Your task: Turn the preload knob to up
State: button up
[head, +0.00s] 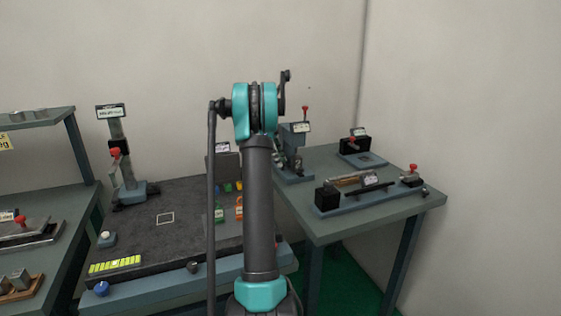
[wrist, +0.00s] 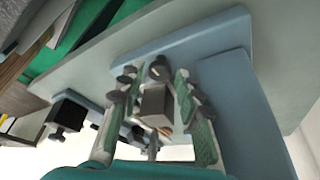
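In the wrist view my gripper (wrist: 156,80) is open, its two green-padded fingers apart. A grey block (wrist: 155,104) and a dark round knob (wrist: 158,68) show between the fingers, over a blue-grey base plate (wrist: 245,115). I cannot tell whether the fingers touch either one, or whether this is the preload knob. No mark for up is readable. In the head view my gripper is hidden behind my arm. A small blue-grey fixture with a red-topped lever (head: 297,146) stands just right of the arm, on the right table's back left.
The right table (head: 335,227) also holds a long fixture (head: 380,196) and a small black device (head: 354,146). The middle bench (head: 175,235) carries a tall post fixture (head: 119,150), a blue knob (head: 101,288) and a dark knob (head: 193,267). Walls close off the back and right.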

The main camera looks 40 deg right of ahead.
jog(key=shift+s+f, duration=0.15)
jog(key=shift+f, duration=0.2)
jog(key=shift+c, duration=0.4)
grip_shut()
